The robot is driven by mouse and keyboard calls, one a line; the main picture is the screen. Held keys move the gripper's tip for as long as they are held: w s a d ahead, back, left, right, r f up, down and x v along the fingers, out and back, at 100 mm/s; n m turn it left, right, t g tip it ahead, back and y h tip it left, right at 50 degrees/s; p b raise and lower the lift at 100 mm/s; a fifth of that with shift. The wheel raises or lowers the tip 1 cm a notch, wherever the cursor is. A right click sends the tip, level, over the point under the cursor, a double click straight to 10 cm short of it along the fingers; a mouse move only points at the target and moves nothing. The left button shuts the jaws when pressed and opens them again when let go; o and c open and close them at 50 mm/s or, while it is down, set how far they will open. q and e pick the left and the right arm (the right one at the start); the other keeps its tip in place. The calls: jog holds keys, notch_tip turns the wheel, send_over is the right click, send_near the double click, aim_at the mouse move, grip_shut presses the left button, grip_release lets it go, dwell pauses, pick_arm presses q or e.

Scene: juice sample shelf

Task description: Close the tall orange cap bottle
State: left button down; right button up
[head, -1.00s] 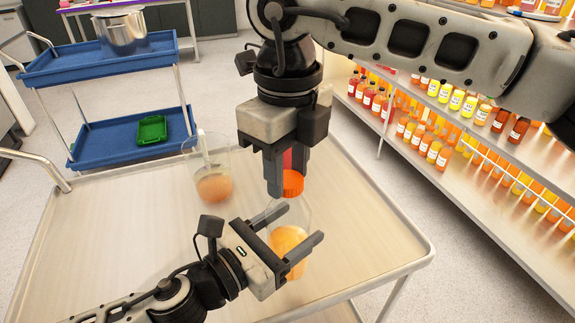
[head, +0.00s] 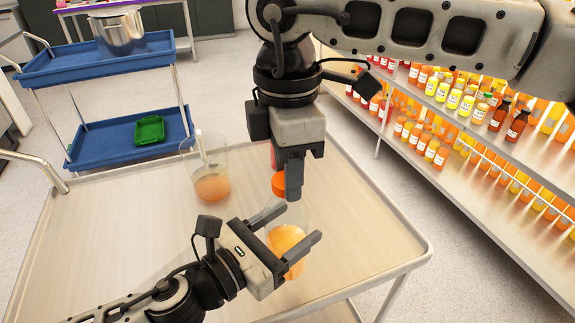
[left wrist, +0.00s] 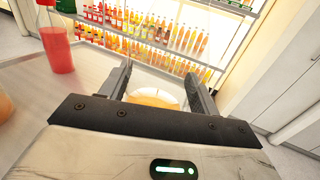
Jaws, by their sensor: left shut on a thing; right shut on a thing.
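The bottle (head: 287,240) with orange liquid stands upright over the cart in the head view. My left gripper (head: 300,221) is shut around its body; the bottle also shows between the fingers in the left wrist view (left wrist: 152,97). My right gripper (head: 287,183) points down from above and is shut on the cap. One finger hides the cap's right part and some of the neck, so I cannot tell how the cap sits on the rim.
A clear beaker (head: 207,180) with orange liquid and a rod stands on the cart top (head: 120,220). A red bottle (left wrist: 57,48) stands beyond, mostly hidden in the head view. Shelves of juice bottles (head: 440,130) are at right, a blue trolley (head: 75,68) at back left.

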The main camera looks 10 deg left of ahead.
jog(key=o, duration=1)
notch_tip(320, 180, up, 12)
jog(key=shift+r, duration=0.1)
